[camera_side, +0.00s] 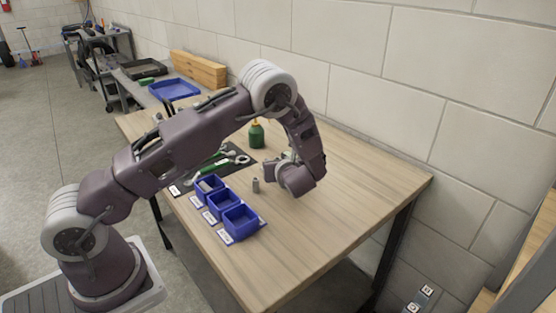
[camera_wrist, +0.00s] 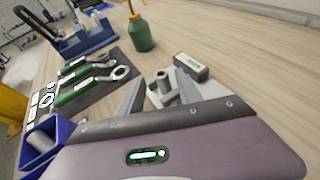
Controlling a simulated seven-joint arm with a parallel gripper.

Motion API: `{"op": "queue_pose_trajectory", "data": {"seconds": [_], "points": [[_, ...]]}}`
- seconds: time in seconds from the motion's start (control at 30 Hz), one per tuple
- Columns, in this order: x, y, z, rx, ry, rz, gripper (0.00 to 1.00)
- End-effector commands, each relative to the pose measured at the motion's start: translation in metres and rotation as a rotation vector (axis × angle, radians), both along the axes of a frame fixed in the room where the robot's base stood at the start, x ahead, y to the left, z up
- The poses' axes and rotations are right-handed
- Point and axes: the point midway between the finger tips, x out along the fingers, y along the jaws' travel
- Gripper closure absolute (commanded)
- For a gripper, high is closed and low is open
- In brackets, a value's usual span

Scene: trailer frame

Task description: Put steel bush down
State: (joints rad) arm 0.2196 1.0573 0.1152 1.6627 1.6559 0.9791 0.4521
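My gripper (camera_wrist: 163,78) shows its two grey fingers well apart in the wrist view. A small grey hollow cylinder, apparently the steel bush (camera_wrist: 162,80), shows upright between them, its open end facing up. I see no clear contact with the fingers. In the side view my gripper (camera_side: 276,167) is low over the table. A small grey cylinder (camera_side: 255,185) stands upright on the wood, left of and in front of it. I cannot tell for sure that it is the same piece. The lower fingers and palm are partly hidden by the wrist housing.
Blue bins (camera_side: 240,222) stand in a row at the table's front left; one holds a grey part. Wrenches lie on a dark mat (camera_side: 238,152). A green bottle (camera_side: 256,135) stands behind. A grey block (camera_wrist: 191,66) is near the fingers. The table's right side is clear.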

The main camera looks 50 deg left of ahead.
Motion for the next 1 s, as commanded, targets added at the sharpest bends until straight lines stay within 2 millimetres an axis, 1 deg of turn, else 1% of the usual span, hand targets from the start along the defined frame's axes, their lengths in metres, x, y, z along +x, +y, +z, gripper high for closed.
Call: {"op": "queue_pose_trajectory", "data": {"seconds": [0.03, 0.1, 0.2, 0.3, 0.43, 0.57, 0.63, 0.67, 0.77, 0.8, 0.83, 0.87, 0.9, 0.93, 0.97, 1.0], "points": [[-0.005, -0.013, 0.008, 0.002, -0.002, -0.005, 0.59], [-0.014, -0.029, 0.016, 0.004, -0.005, -0.006, 0.59], [-0.024, -0.050, 0.027, 0.006, -0.007, -0.005, 0.59], [-0.032, -0.064, 0.034, 0.005, -0.009, -0.005, 0.59], [-0.037, -0.073, 0.039, 0.008, -0.009, -0.003, 0.59], [-0.039, -0.074, 0.042, 0.003, -0.014, 0.004, 0.59], [-0.047, -0.070, 0.054, -0.039, -0.047, 0.056, 0.59], [-0.055, -0.067, 0.063, -0.072, -0.073, 0.099, 0.59], [-0.100, -0.058, 0.104, -0.262, -0.213, 0.321, 0.59], [-0.124, -0.057, 0.121, -0.357, -0.281, 0.428, 0.59], [-0.142, -0.059, 0.132, -0.432, -0.333, 0.509, 0.59], [-0.160, -0.061, 0.142, -0.507, -0.385, 0.590, 0.59], [-0.185, -0.067, 0.154, -0.612, -0.457, 0.698, 0.59], [-0.204, -0.073, 0.163, -0.695, -0.513, 0.778, 0.59], [-0.222, -0.081, 0.170, -0.780, -0.569, 0.858, 0.59], [-0.245, -0.092, 0.180, -0.895, -0.641, 0.963, 0.59]]}}
